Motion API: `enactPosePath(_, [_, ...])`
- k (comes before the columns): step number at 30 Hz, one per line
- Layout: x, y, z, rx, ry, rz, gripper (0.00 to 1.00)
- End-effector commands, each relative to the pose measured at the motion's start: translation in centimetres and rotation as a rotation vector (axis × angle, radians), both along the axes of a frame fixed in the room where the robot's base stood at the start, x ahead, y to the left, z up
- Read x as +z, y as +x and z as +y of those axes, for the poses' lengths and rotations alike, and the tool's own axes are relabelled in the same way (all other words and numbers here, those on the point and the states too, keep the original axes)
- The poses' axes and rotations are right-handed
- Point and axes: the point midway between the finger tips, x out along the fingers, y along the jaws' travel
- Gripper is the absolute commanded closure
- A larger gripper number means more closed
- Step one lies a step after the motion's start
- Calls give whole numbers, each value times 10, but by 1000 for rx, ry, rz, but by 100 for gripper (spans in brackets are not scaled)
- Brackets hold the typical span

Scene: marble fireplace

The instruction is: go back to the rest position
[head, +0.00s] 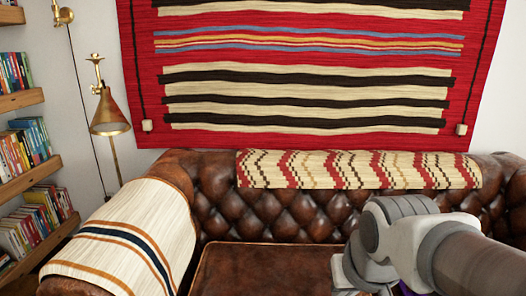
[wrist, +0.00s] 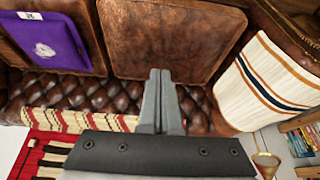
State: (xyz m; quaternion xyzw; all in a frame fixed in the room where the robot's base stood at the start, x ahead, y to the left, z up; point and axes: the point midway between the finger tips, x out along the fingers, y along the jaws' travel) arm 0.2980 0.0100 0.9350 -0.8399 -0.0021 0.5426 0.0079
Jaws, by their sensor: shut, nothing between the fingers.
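My gripper (wrist: 160,76) shows in the wrist view with its two grey fingers together and nothing between them. It is over the brown leather sofa, with a seat cushion (wrist: 178,35) behind the fingertips in that view. In the head view my arm reaches in from the right edge and hides part of the sofa's right side. The gripper's fingers are not visible there. The sofa's tufted backrest (head: 285,218) and a seat cushion (head: 255,272) show in the head view.
A purple cloth item (wrist: 52,45) with a white emblem lies on another cushion. Striped blankets cover the sofa's left arm (head: 135,238) and backrest top (head: 355,170). Bookshelves (head: 22,183) and a brass lamp (head: 109,115) stand at left. A red striped rug (head: 300,135) hangs behind.

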Motion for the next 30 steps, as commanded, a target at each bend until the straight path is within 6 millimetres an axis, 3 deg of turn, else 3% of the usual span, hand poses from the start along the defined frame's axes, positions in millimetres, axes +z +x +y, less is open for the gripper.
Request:
enactPosePath(9, [32,-55,-11,3,-17,-77,100])
enactPosePath(10, [47,-53,-11,4,-17,-71,100])
enactPosePath(30, [209,-52,-10,4,-16,-68,100])
